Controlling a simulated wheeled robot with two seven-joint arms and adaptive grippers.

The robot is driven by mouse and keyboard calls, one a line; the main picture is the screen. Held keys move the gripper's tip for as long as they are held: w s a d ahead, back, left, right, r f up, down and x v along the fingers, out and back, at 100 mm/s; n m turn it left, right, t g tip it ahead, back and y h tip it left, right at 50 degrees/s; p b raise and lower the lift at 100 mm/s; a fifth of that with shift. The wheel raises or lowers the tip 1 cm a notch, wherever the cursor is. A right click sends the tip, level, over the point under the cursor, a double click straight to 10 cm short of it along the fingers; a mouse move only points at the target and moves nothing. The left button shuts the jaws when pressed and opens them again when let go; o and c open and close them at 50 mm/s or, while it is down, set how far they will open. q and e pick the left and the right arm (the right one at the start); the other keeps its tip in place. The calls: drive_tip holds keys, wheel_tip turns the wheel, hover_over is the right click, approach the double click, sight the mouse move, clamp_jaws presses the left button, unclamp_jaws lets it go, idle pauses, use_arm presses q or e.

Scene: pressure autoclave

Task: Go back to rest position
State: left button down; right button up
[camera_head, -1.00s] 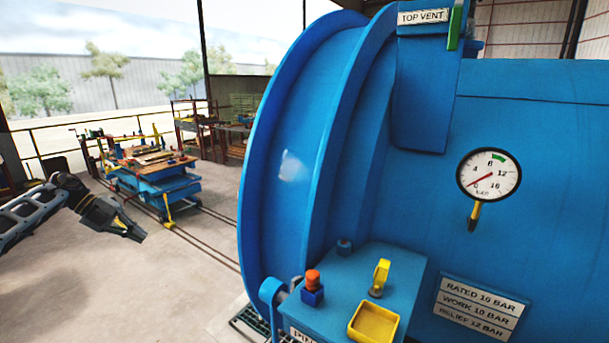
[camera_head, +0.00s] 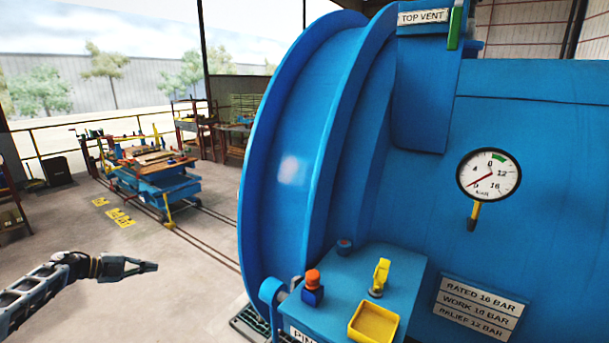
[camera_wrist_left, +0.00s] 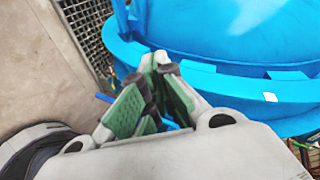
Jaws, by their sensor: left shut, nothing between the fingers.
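My left gripper (camera_head: 142,267) is in the lower left of the head view, at the end of my left arm. Its fingers are together and hold nothing. It is over the open floor, apart from the blue autoclave (camera_head: 400,190). In the left wrist view the gripper (camera_wrist_left: 158,65) shows its green-padded fingers closed at the tips, with the blue rim (camera_wrist_left: 235,88) of a round vessel beyond them. My right gripper shows in neither view.
A blue box (camera_head: 395,275) with an orange knob, a yellow lever and a yellow tray (camera_head: 373,323) stands at the autoclave's side. A blue cart (camera_head: 160,190) stands on rails at the back left.

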use_arm(q)
drive_tip(key=s+a+f+n+t+y, duration=0.1)
drive_tip(key=s+a+f+n+y, duration=0.5)
drive_tip(key=s+a+f, duration=0.5)
drive_tip(key=s+a+f+n+t+y, duration=0.1)
drive_tip(key=s+a+f+n+y, duration=0.55)
drive_tip(key=a+f, duration=0.8)
drive_tip(key=s+a+f+n+g+y, duration=0.25)
drive_tip(key=s+a, duration=0.35)
drive_tip(key=s, duration=0.7)
drive_tip(key=s+a+f+n+g+y, duration=0.1)
drive_tip(key=s+a+f+g+y, duration=0.3)
drive_tip(key=s, duration=0.8)
drive_tip(key=s+a+f+n+g, duration=0.2)
drive_tip(key=s+a, duration=0.5)
drive_tip(key=s, duration=0.6)
drive_tip(key=s+d+f+n+h, duration=0.15)
drive_tip(key=s+d+f, duration=0.25)
drive_tip(key=d+f, duration=0.85)
drive_tip(key=s+d+f+h, duration=0.3)
drive_tip(key=d+f, duration=0.6)
drive_tip(key=d, duration=0.7)
drive_tip(key=s+d+f+n+h, duration=0.1)
drive_tip(key=d+f, duration=0.3)
drive_tip(key=d, duration=1.6)
drive_tip(key=s+d+f+n+g+h, duration=0.1)
drive_tip(key=d+f+h, duration=0.3)
drive_tip(key=d, duration=1.6)
drive_tip(key=shift+s+f, duration=0.45)
drive_tip(key=shift+f, duration=0.25)
